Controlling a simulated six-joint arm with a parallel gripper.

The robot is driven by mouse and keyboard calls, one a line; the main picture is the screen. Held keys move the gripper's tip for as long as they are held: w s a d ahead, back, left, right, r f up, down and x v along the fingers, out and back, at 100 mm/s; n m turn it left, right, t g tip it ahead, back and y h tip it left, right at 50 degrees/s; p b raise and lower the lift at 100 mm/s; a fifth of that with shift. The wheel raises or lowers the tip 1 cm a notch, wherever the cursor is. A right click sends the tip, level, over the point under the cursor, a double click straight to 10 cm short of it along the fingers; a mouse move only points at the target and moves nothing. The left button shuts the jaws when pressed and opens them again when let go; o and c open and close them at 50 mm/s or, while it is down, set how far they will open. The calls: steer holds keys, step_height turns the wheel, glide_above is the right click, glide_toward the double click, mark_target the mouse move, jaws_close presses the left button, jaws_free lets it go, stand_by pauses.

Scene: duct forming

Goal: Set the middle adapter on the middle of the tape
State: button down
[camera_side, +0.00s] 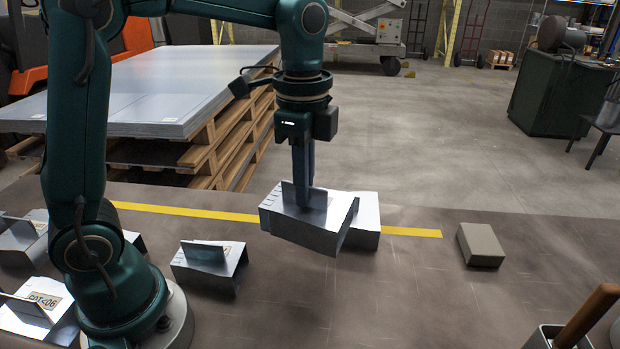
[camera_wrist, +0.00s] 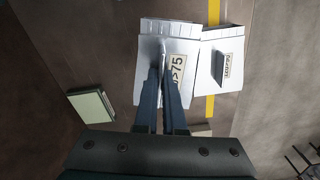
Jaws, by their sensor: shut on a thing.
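My gripper (camera_side: 303,200) is shut on the upright fin of a sheet-metal adapter (camera_side: 300,232). The held adapter looks slightly tilted, and its lower edge seems to hang above the table. In the wrist view, my gripper (camera_wrist: 165,75) covers part of the held adapter (camera_wrist: 150,85), whose label (camera_wrist: 178,70) reads "75". A second adapter (camera_side: 366,215) is on the yellow tape (camera_side: 410,231), partly hidden behind the held one. In the wrist view, this labelled second adapter (camera_wrist: 222,90) lies right beside the held one, over the tape (camera_wrist: 213,12). I cannot tell whether the two touch.
Another adapter (camera_side: 208,262) stands on the table in front of the tape. More adapters (camera_side: 40,305) are at the far left. A grey-green block (camera_side: 481,246) lies past the tape's right end. A container with a wooden handle (camera_side: 585,318) is at lower right. The front middle is clear.

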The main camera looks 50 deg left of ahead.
steer(key=a+n, duration=0.3)
steer(key=a, duration=1.4)
steer(key=shift+d+f, duration=0.15)
steer(key=shift+f, duration=4.6)
steer(key=c, duration=0.9)
jaws_free()
